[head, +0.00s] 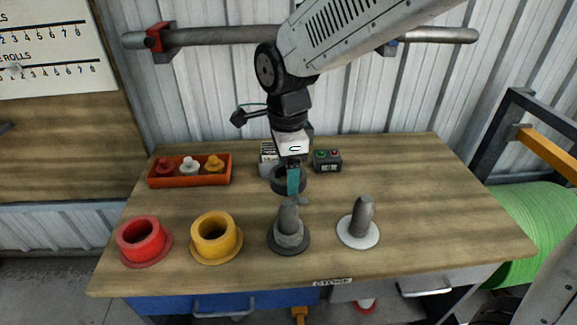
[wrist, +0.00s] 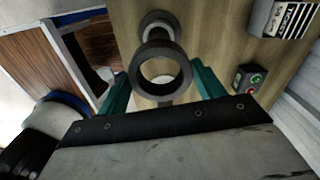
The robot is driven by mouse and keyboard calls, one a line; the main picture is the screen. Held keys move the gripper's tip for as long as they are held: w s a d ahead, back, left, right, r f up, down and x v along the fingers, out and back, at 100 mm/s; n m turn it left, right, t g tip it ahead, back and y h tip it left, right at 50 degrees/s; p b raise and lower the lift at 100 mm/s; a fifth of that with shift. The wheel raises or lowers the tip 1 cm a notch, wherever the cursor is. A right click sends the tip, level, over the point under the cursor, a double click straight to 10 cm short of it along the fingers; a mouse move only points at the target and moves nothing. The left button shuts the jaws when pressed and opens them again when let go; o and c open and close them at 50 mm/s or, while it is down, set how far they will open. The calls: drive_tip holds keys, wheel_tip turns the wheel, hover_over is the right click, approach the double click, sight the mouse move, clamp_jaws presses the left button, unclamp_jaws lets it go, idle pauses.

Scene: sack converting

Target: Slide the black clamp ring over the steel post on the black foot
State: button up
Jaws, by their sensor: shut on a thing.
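The black clamp ring (head: 278,184) is held in my gripper (head: 293,178), behind the posts in the head view. In the wrist view the ring (wrist: 160,51) lies between the two teal fingers of my gripper (wrist: 161,90), its hole facing the camera. The steel post (head: 289,217) stands upright on the black foot (head: 274,246) at the front middle of the table, with a thicker grey section around its lower part. The ring is apart from the post, toward the back. A round dark foot shows partly behind the ring in the wrist view; I cannot tell which.
A second post (head: 362,215) stands on a white foot to the right. Yellow (head: 216,238) and red (head: 141,240) flanged cups stand left. An orange tray (head: 189,182) with knobs, a printed box (head: 268,156) and a button box (head: 327,160) are at the back. The table's right side is clear.

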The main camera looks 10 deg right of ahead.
drive_tip(key=shift+f, duration=5.2)
drive_tip(key=o, duration=1.4)
wheel_tip(320, 180, up, 8)
drive_tip(key=shift+f, duration=0.1)
